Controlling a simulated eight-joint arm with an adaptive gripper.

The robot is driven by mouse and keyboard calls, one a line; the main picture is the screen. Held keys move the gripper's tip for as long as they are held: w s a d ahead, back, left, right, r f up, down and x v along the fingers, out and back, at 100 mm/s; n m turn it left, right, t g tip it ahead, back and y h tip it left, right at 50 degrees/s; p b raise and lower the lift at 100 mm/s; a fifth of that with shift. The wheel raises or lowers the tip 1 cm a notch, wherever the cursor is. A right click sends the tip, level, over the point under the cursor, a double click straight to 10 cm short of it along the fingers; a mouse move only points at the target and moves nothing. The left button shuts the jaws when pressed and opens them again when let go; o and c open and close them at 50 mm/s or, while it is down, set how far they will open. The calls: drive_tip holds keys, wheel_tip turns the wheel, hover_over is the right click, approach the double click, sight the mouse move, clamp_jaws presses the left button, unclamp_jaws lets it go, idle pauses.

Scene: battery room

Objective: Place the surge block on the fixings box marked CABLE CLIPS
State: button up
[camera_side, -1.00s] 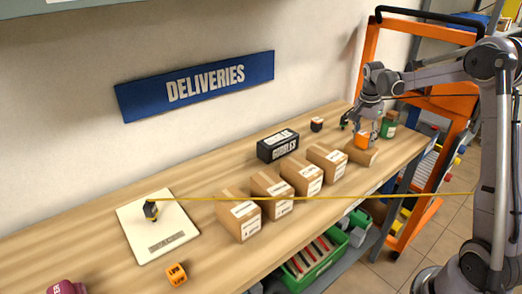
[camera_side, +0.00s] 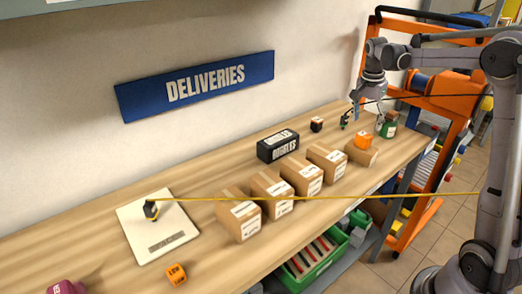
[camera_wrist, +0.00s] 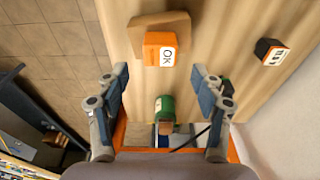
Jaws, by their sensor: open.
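An orange block (camera_side: 364,141) sits on a low brown cardboard box (camera_side: 361,155) at the right end of the row. In the wrist view the block (camera_wrist: 152,47) shows a white label reading OK, with the brown box (camera_wrist: 145,22) under it. Another orange block with dark marks (camera_side: 176,274) lies on the table at lower left. I cannot tell for certain which is the surge block. The box labels are too small to read. My gripper (camera_side: 364,112) is open and empty, above and behind the block on the box; its fingers (camera_wrist: 160,78) are spread apart.
Several taller cardboard boxes (camera_side: 302,178) stand left of the low box. A black box (camera_side: 278,146), a small dark cube (camera_side: 317,124) and a green jar (camera_side: 386,129) stand nearby. A yellow line crosses from a white board (camera_side: 150,238). An orange frame (camera_side: 445,90) stands beyond the table's end.

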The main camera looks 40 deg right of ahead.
wheel_tip(320, 180, up, 5)
drive_tip(key=s+a+n+t, duration=0.4)
drive_tip(key=a+n, duration=0.5)
drive_tip(key=a, duration=0.8)
drive_tip(key=s+a+f+n+t+y, duration=0.1)
drive_tip(key=s+a+f+n+t, duration=0.2)
drive_tip(key=s+a+f+n, duration=0.3)
drive_tip(key=s+a+n, duration=0.3)
drive_tip(key=a, duration=0.3)
drive_tip(key=shift+y, duration=0.4)
